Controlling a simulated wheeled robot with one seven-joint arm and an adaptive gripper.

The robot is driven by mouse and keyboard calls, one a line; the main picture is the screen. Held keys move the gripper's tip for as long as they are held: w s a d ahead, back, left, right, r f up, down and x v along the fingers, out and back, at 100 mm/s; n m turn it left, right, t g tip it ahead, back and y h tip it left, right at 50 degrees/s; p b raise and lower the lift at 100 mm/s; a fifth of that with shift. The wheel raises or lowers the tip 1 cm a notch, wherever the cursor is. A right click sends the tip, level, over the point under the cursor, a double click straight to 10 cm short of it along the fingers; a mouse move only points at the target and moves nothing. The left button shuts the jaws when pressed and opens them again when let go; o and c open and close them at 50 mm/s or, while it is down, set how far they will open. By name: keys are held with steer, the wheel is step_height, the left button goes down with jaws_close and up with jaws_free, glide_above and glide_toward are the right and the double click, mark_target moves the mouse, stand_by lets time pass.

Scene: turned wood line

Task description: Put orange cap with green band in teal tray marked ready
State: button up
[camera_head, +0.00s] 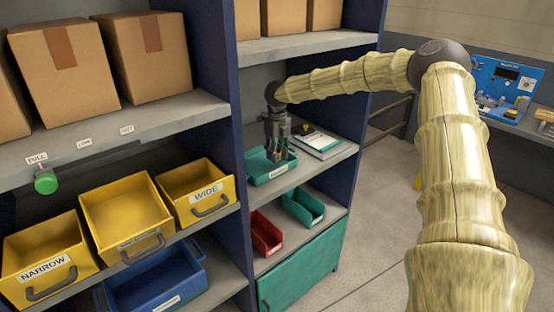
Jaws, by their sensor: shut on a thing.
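The teal tray (258,167) stands on the middle shelf of the right-hand bay, with a small white label on its front that is too small to read. My gripper (279,155) points down over the tray, its fingertips at about the tray's opening. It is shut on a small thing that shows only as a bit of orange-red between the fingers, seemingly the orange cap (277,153). The green band cannot be made out. I cannot tell whether the cap touches the tray floor.
Below are a red bin (266,236) and a green bin (304,208). Yellow bins (125,210), a blue bin (155,280) and a blue upright (220,90) stand left. Shelf boards lie above and below.

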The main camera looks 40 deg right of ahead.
steer(key=shift+f+p, duration=0.65)
steer(key=shift+f, duration=1.05)
steer(key=o, duration=0.8)
steer(key=shift+f, duration=0.15)
steer(key=shift+c, duration=0.2)
steer(key=shift+s+r+b, duration=0.15)
steer(key=shift+r+b, duration=0.9)
steer(key=shift+r, duration=2.85)
